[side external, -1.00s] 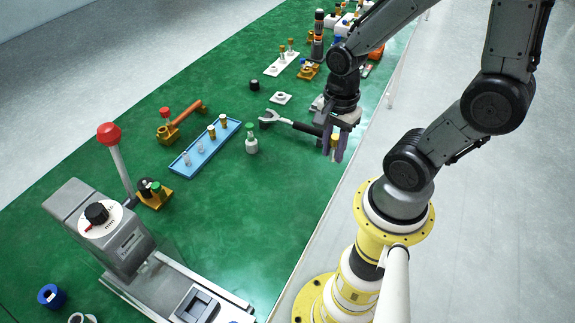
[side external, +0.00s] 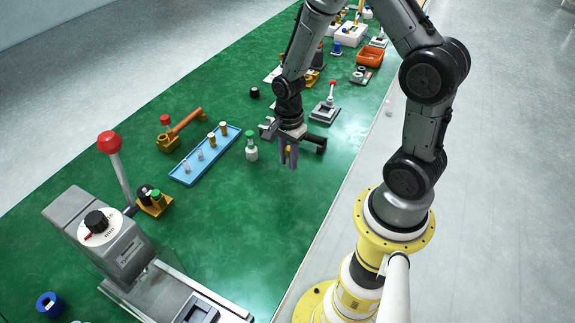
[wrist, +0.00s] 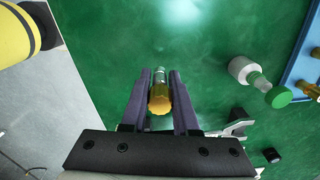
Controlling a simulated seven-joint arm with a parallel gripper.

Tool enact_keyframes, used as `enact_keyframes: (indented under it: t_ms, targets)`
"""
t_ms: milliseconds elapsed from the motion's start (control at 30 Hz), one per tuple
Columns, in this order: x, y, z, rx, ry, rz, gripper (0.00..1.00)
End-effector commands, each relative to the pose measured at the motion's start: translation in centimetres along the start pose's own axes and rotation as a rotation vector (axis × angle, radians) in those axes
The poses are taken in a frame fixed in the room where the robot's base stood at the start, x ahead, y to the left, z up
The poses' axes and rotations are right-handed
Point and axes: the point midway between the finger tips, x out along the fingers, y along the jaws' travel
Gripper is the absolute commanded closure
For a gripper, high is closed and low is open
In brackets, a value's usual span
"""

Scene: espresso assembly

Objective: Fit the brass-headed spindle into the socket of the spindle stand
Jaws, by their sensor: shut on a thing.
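My gripper (side external: 291,163) is shut on the brass-headed spindle (wrist: 160,97). In the wrist view its golden head faces the camera and a clear or silvery shaft runs on between the purple-grey fingers (wrist: 160,78). In the side view a bit of brass (side external: 288,152) shows between the fingers, above open green table. The gripper is to the right of the white bottle with a green cap (side external: 251,152) and apart from it. I cannot tell for sure which fixture is the spindle stand, and no socket is visible beneath the spindle.
A blue tray (side external: 186,180) holding small upright pieces lies left of the bottle. A wrench (side external: 268,129) is partly hidden behind the gripper. A grey press with a red-knobbed lever (side external: 110,142) stands at the left. The green table (side external: 250,215) in front is clear.

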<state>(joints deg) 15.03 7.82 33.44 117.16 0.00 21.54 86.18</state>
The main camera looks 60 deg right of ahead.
Motion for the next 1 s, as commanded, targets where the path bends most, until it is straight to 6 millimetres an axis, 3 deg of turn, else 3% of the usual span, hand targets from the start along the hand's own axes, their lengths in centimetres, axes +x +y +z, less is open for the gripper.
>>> enact_keyframes:
  t_ms: [233,733,767,900,1000]
  targets:
    - [3.0,-0.4,0.0,0.0,0.0,0.002,1.0]
    - [3.7,-0.4,0.0,0.0,0.0,0.001,1.0]
    - [3.6,-0.4,0.0,0.0,0.0,0.0,0.66]
    - [3.6,-0.4,0.0,0.0,0.0,0.0,0.42]
    - [3.6,-0.4,0.0,0.0,0.0,0.0,0.42]
